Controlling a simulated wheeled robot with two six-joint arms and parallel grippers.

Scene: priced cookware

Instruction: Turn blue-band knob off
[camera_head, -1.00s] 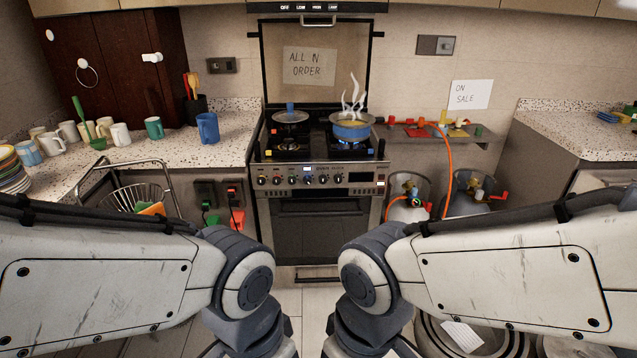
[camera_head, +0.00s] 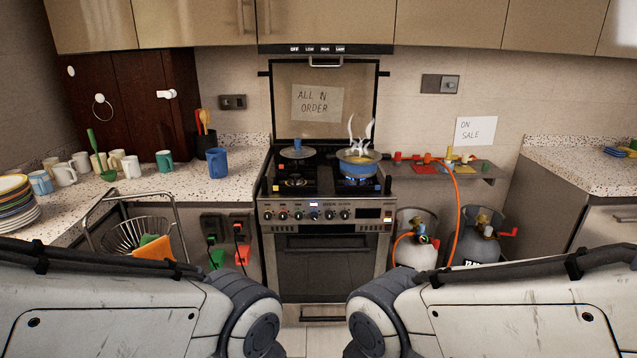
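The stove's front panel (camera_head: 361,214) carries a row of several knobs. The knob with blue on it (camera_head: 314,216) sits near the middle of the row; its pointer angle is too small to read. A blue pan (camera_head: 357,165) stands steaming on the right burner, with blue flame (camera_head: 358,180) below it. A lidded pan with a blue handle (camera_head: 297,152) stands at the back left, and a glow shows at the front left burner (camera_head: 296,183). Both my arms come in low from the sides; my grippers are out of the frame.
A dish rack (camera_head: 130,237) stands left of the oven (camera_head: 325,262). Mugs and plates crowd the left counter (camera_head: 235,180). Gas cylinders (camera_head: 478,246) with an orange hose (camera_head: 457,210) stand at the right, below a small shelf (camera_head: 487,170). Bare floor shows before the oven.

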